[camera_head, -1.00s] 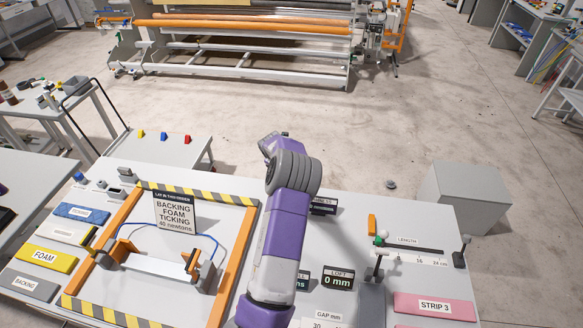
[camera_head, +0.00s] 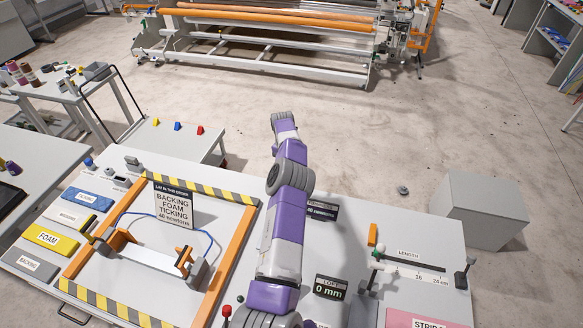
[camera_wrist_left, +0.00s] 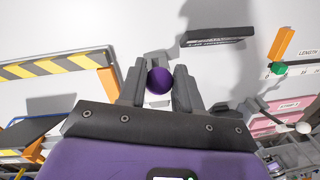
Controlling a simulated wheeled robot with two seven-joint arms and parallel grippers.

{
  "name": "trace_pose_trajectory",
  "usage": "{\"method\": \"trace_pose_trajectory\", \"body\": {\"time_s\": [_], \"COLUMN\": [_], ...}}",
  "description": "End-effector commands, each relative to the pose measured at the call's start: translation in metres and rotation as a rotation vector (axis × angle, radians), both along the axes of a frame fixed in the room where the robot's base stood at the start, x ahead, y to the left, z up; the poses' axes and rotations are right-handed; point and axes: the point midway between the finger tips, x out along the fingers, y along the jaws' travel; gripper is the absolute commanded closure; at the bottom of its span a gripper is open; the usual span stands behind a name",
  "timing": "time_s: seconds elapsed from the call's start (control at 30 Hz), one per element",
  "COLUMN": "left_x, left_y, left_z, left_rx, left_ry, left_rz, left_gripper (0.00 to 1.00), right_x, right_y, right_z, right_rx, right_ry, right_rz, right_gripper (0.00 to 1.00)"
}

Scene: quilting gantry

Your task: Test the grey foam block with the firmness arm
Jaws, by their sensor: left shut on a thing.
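In the left wrist view my left gripper (camera_wrist_left: 159,86) is shut on a round purple knob (camera_wrist_left: 160,80), which sits between its two grey fingers. A pale part shows just below the knob; what it joins is hidden. In the head view my purple and white left arm runs up the middle of the table and hides the gripper and the knob. I cannot make out the grey foam block or the firmness arm's full shape in either view. A dark display (camera_head: 322,208) stands just right of my arm; a dark display also shows in the wrist view (camera_wrist_left: 215,38).
An orange frame with striped edges (camera_head: 225,257) and a sign (camera_head: 173,207) lies left of my arm. Labelled pads, including FOAM (camera_head: 48,238), lie further left. The LOFT display (camera_head: 330,287) reads 0 mm. A length gauge (camera_head: 415,261) and pink strip (camera_head: 408,319) are right.

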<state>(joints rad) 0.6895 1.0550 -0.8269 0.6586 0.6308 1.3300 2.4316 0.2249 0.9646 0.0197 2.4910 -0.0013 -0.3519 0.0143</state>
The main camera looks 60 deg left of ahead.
Motion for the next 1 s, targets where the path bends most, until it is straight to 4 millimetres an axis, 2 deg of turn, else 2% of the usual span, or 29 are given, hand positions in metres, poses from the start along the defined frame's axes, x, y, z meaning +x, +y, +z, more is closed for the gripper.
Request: {"method": "trace_pose_trajectory", "body": {"time_s": [0.63, 0.67, 0.7, 0.8, 1.0], "left_x": [0.0018, 0.0018, 0.0016, 0.0008, -0.0006], "left_y": [0.0042, 0.0042, 0.0040, 0.0037, 0.0028], "left_z": [-0.0003, -0.0003, -0.0003, -0.0007, -0.0011], "left_rx": [0.002, 0.002, 0.001, -0.001, -0.004], "left_ry": [0.005, 0.005, 0.006, 0.008, 0.011], "left_rz": [0.000, 0.000, -0.001, -0.001, 0.001], "left_gripper": [1.00, 0.64, 0.58, 0.42, 0.42], "right_x": [0.0003, 0.0003, 0.0003, 0.0003, 0.0004], "right_y": [0.0000, 0.0000, -0.0001, 0.0000, 0.0001], "right_z": [-0.0018, -0.0018, -0.0019, -0.0017, -0.0017], "right_rx": [0.000, 0.000, 0.000, 0.000, 0.000], "right_ry": [-0.001, -0.001, -0.001, -0.001, -0.001], "right_rz": [0.000, 0.000, 0.000, 0.000, 0.000], "right_gripper": [1.00, 1.00, 1.00, 1.00, 1.00]}}
